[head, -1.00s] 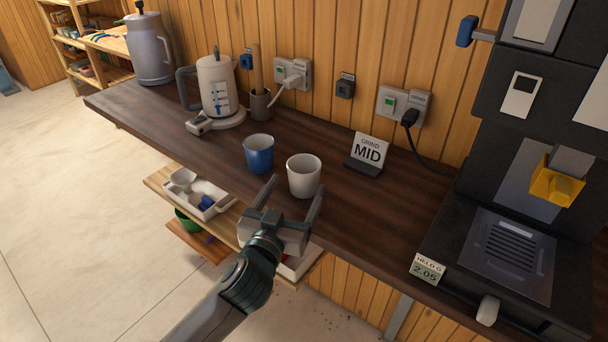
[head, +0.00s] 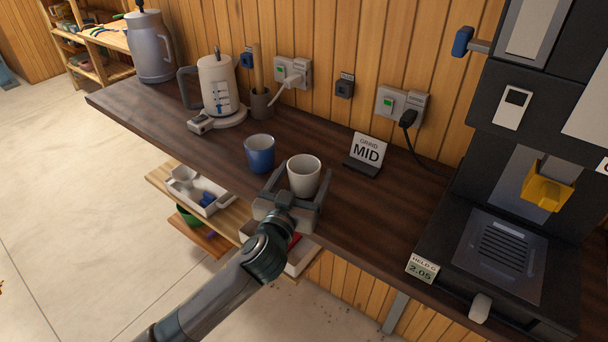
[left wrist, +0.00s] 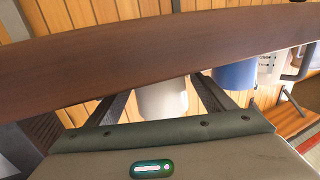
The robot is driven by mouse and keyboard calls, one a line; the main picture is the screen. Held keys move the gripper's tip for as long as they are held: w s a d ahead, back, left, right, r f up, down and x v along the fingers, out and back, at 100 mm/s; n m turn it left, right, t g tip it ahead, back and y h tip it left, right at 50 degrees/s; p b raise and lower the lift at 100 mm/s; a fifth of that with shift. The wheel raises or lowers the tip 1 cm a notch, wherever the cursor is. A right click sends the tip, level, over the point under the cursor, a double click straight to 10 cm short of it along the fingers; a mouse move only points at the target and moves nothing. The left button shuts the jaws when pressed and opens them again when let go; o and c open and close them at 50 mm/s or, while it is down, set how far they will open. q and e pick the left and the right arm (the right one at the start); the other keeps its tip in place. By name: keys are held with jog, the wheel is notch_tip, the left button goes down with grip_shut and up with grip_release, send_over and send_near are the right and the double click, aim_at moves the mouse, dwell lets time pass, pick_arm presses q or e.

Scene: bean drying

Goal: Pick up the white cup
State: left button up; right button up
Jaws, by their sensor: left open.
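The white cup (head: 303,177) stands upright on the dark counter near its front edge, right of the blue cup (head: 259,154). My left gripper (head: 303,175) is open, with one finger on each side of the white cup. Whether a finger touches the cup I cannot tell. In the left wrist view the white cup (left wrist: 163,98) lies between the two spread fingers (left wrist: 162,93), partly hidden by the gripper body. The blue cup (left wrist: 234,75) is just beyond the right-hand finger there. My right gripper is not in view.
A GRIND MID sign (head: 367,153) stands right of the white cup. A kettle (head: 218,88) and a grey jug (head: 149,47) stand farther left. The coffee machine (head: 505,250) fills the right. A shelf with a white tray (head: 210,208) is below the counter (head: 380,215).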

pick_arm(q)
jog(key=shift+w, duration=0.1)
dwell(0.4)
jog(key=c, duration=1)
jog(key=shift+c, duration=1)
jog(key=shift+r, duration=0.1)
jog(key=shift+r, duration=0.1)
